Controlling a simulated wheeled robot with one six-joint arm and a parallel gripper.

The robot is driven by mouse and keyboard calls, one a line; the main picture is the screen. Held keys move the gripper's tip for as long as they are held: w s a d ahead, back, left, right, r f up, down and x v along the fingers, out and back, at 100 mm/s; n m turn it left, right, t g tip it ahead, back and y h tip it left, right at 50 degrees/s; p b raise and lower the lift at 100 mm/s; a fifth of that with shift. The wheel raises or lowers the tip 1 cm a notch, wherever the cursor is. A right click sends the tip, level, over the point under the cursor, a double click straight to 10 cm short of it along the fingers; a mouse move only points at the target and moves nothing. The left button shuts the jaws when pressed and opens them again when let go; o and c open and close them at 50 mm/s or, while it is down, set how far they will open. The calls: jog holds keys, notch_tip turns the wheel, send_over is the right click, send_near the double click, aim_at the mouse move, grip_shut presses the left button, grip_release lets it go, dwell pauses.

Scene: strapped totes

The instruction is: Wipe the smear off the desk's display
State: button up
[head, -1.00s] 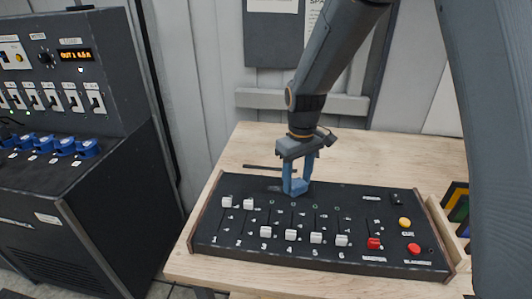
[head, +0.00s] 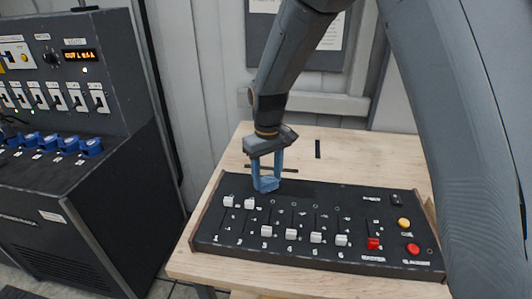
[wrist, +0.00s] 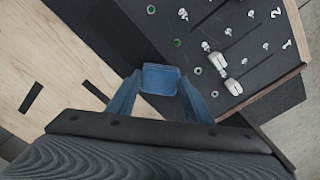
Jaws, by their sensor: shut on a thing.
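The desk (head: 330,262) is a black control panel with wooden side cheeks, lying on a wooden table. A darker strip along its back edge looks like the display (head: 315,191). My gripper (head: 267,176) is shut on a blue wiping block (head: 267,185), held low at the left part of that strip. The wrist view also shows the blue block (wrist: 160,78) between the fingers. I cannot tell whether the block touches the surface. I make out no smear now; the block and fingers cover part of the strip.
White fader knobs (head: 290,233) stand in front of the strip, with two pushed up near the block at its left. Red and yellow buttons (head: 404,223) are at the right. The table (head: 222,165) behind is bare except for dark slots. A black console (head: 75,200) stands at the left.

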notch_tip(320, 180, up, 3)
jog(key=shift+s+d+r+p, duration=0.1)
jog(key=shift+d+r+p, duration=0.05)
jog(key=shift+p, duration=0.35)
jog(key=shift+r+p, duration=0.5)
jog(key=shift+r, duration=0.2)
jog(key=shift+r+p, duration=1.2)
jog(key=shift+r, duration=0.6)
